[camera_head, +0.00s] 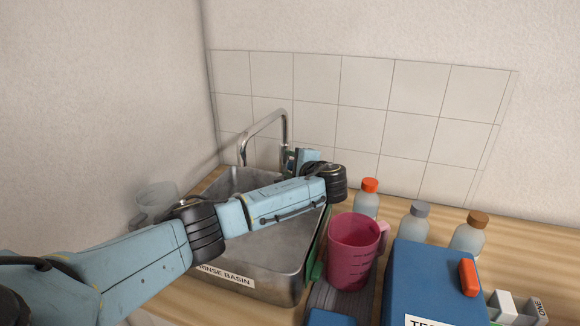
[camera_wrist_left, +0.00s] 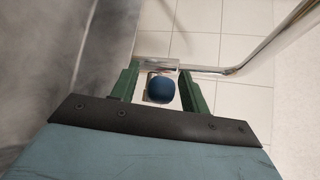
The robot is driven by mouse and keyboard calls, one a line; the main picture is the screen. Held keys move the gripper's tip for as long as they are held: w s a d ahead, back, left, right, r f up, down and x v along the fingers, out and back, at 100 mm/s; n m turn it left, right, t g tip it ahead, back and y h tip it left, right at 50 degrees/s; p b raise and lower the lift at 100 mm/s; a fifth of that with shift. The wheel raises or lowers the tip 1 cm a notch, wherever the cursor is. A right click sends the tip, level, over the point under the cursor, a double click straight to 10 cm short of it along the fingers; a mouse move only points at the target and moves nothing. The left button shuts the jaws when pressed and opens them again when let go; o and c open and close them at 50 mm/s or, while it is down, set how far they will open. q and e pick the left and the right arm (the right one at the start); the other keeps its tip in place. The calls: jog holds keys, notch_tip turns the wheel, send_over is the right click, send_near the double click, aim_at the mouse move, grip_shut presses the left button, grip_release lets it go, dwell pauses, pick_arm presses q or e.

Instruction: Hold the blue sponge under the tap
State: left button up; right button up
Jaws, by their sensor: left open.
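The chrome tap (camera_head: 268,122) rises at the back of the steel sink; its pipe (camera_wrist_left: 262,50) shows in the left wrist view. My left gripper (camera_head: 291,157) is beside the tap, mostly hidden behind my wrist in the head view. In the left wrist view its two green fingers are apart. A rounded dark blue piece (camera_wrist_left: 161,89) shows between them, close to the chrome, and looks like a tap knob; contact cannot be told. A flat blue piece (camera_head: 331,318), perhaps the sponge, is cut off at the bottom edge of the head view. My right gripper is not visible.
The rinse basin (camera_head: 285,277) lies under my left arm. Right of it stand a pink jug (camera_head: 353,250), a blue box (camera_head: 437,277) and bottles with red (camera_head: 369,186), grey (camera_head: 418,210) and brown caps (camera_head: 477,219). A clear jug (camera_head: 157,200) stands left.

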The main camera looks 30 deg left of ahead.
pick_arm(q)
jog(key=shift+w+a, duration=0.1)
jog(key=shift+a, duration=0.1)
grip_shut()
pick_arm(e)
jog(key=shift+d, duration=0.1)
